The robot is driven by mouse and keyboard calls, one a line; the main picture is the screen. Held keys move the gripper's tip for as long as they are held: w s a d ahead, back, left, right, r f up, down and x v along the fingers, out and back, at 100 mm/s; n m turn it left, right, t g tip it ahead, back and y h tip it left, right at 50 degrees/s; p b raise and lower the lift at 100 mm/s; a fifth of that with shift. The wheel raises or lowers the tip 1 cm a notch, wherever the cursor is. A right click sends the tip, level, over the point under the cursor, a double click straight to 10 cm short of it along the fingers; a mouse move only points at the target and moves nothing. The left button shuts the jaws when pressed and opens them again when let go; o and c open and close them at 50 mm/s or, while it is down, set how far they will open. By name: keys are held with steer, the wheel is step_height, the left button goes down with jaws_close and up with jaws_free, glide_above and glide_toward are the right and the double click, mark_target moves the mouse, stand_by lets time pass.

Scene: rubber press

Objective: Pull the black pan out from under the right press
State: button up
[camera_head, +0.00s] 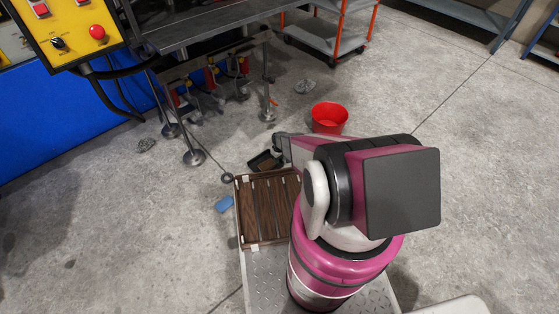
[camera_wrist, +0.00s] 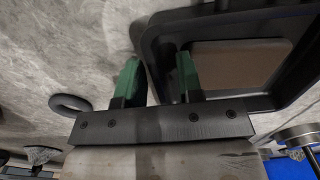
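The black pan (camera_head: 265,162) lies on the floor just beyond the wooden-slatted deck, clear of the press legs on its right side. It is partly hidden by my arm. In the wrist view the black pan (camera_wrist: 152,43) fills the upper right, with a flat brownish area inside its rim. My gripper (camera_wrist: 159,75) has its green fingers on either side of the pan's near wall, one outside and one inside, and the wall fills most of the narrow gap between them. In the head view the fingers are hidden. The press (camera_head: 215,80) stands at the upper left on metal legs.
A red bucket (camera_head: 329,117) stands on the floor right of the pan. An orange-framed cart (camera_head: 335,42) is at the back. The floor to the right is open.

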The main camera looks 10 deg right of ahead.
step_height(320, 180, up, 7)
steer(key=shift+w+f, duration=0.15)
steer(key=shift+f, duration=0.05)
stand_by(0.5)
steer(key=shift+r, duration=0.25)
steer(key=s+r+m, duration=0.2)
steer(key=s+r, duration=0.5)
steer(key=r, duration=0.8)
steer(key=s+r+m, duration=0.2)
steer(key=s+r, duration=0.5)
steer(key=r, duration=0.8)
steer(key=s+r+m, duration=0.2)
steer(key=s+r, duration=0.5)
steer(key=r, duration=0.9)
steer(key=shift+s+d, duration=0.4)
steer(key=shift+d, duration=0.05)
